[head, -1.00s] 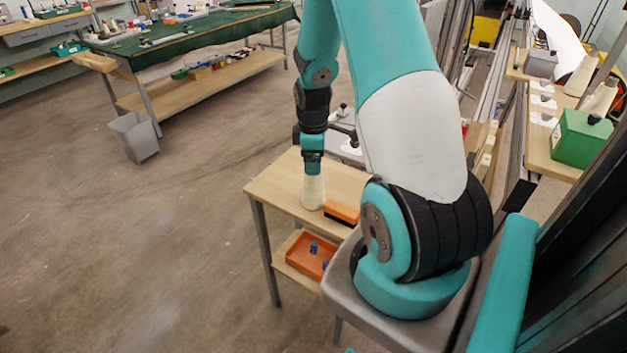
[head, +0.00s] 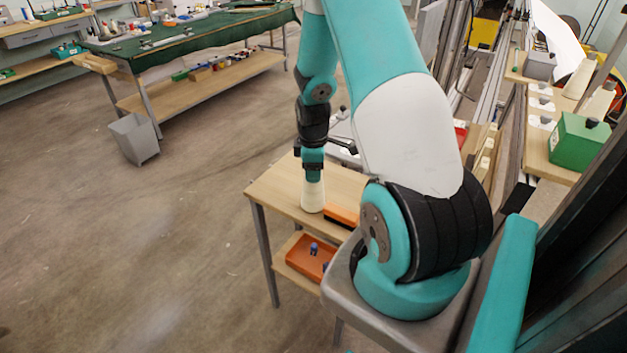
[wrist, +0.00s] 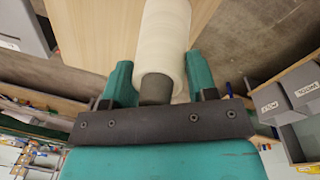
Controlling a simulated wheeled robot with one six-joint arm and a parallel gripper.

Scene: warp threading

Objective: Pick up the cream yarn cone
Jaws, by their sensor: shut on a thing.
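The cream yarn cone (head: 313,195) stands upright on a small wooden table (head: 272,187) in the head view. My gripper (head: 313,176) is above it, pointing down, with its jaws shut on the cone's narrow top. In the wrist view the cone (wrist: 164,45) lies between the two teal fingers of my gripper (wrist: 160,82), with a dark core end showing near the palm. The cone's base appears to be on or very close to the tabletop; I cannot tell whether it touches.
An orange-and-black item (head: 342,216) lies on the tabletop right of the cone. An orange tray (head: 311,257) with small blue pieces is on the shelf below. A green box (head: 578,140) and other cones (head: 582,78) stand on the right bench. Floor left of the table is clear.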

